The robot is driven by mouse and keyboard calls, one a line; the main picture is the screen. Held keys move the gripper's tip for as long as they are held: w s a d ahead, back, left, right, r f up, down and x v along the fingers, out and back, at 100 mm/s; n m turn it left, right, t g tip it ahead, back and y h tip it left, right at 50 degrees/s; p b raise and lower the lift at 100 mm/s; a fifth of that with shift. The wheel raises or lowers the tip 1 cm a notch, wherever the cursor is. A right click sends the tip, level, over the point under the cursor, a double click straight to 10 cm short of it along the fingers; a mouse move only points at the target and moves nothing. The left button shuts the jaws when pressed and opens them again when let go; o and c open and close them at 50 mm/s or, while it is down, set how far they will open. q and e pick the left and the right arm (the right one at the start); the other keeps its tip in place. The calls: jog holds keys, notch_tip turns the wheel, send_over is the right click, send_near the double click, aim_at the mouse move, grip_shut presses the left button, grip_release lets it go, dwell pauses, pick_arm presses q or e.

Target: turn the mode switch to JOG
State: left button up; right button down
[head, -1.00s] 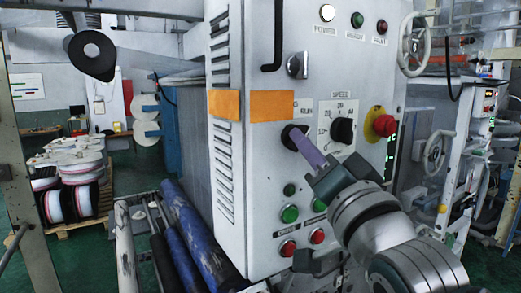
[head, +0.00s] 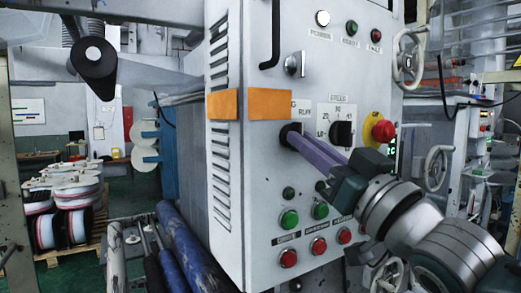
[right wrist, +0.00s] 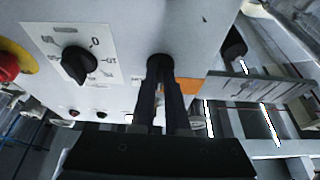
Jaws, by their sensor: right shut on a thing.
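The mode switch (head: 286,131) is a dark round knob on the front of the light grey control cabinet, below the orange band. A label with "RUN" and a partly covered word ending in G is beside it. My right gripper (head: 297,141) is shut on the knob, its purple fingers reaching in from the lower right. In the right wrist view, the two dark fingers (right wrist: 162,90) meet the knob (right wrist: 159,62). The fingers hide most of the knob, so I cannot tell which way its pointer faces. My left gripper is not in view.
The black speed dial (head: 342,132) and red emergency button (head: 382,130) on its yellow base are right of the switch. Green (head: 289,219) and red (head: 288,258) buttons are below. A key switch (head: 294,64) and a black handle (head: 270,35) are above.

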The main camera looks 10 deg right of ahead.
dwell(0.5)
jog(key=c, duration=0.9)
grip_release()
jog(key=b+v, duration=0.5)
jog(key=v, duration=0.5)
jog(key=shift+w, duration=0.1)
